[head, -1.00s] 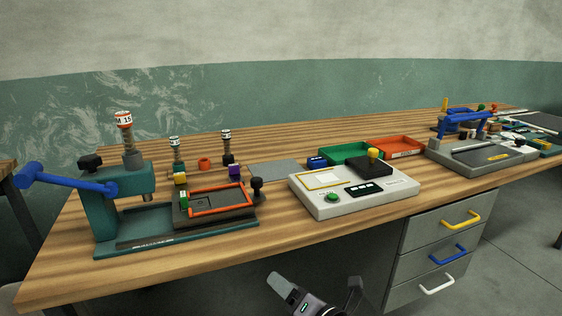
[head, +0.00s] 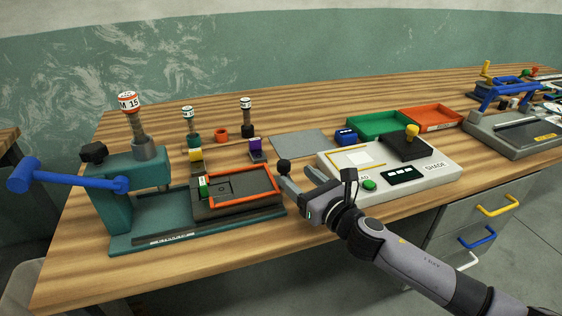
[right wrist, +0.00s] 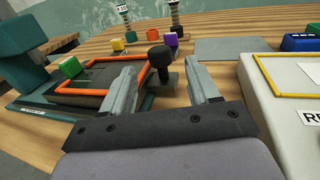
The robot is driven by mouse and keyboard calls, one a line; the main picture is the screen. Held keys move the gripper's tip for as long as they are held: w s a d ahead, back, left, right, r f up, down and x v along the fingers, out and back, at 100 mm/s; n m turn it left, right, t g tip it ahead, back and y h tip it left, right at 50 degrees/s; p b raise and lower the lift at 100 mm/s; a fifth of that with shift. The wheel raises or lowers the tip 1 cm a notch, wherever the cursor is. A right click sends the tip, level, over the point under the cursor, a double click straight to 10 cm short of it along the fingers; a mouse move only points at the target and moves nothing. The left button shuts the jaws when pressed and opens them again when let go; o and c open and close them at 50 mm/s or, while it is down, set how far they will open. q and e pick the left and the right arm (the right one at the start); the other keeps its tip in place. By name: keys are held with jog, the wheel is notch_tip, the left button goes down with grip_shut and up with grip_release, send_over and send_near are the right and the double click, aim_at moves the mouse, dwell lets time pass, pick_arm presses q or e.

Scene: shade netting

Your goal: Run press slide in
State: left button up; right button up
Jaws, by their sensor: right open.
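The teal press (head: 128,200) with a blue lever (head: 70,180) stands at the left of the bench. Its dark slide (head: 212,207), with an orange-red frame (head: 243,206) on top, sits out to the right of the press column. A black knob (head: 284,165) stands at the slide's right end; in the right wrist view the knob (right wrist: 160,57) shows between and beyond the fingertips. My right gripper (head: 296,182) is open and empty, just right of the knob, its fingers pointing at it. It also shows in the right wrist view (right wrist: 160,78). My left gripper is not in view.
A white device (head: 385,178) with a green button stands right of my right gripper. Green (head: 378,123) and orange (head: 432,118) trays lie behind it. Stamps and small coloured blocks stand behind the slide. A grey plate (head: 300,143) lies flat on the bench.

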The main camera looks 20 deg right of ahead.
aim_at(288, 169)
jog(key=shift+x, duration=3.15)
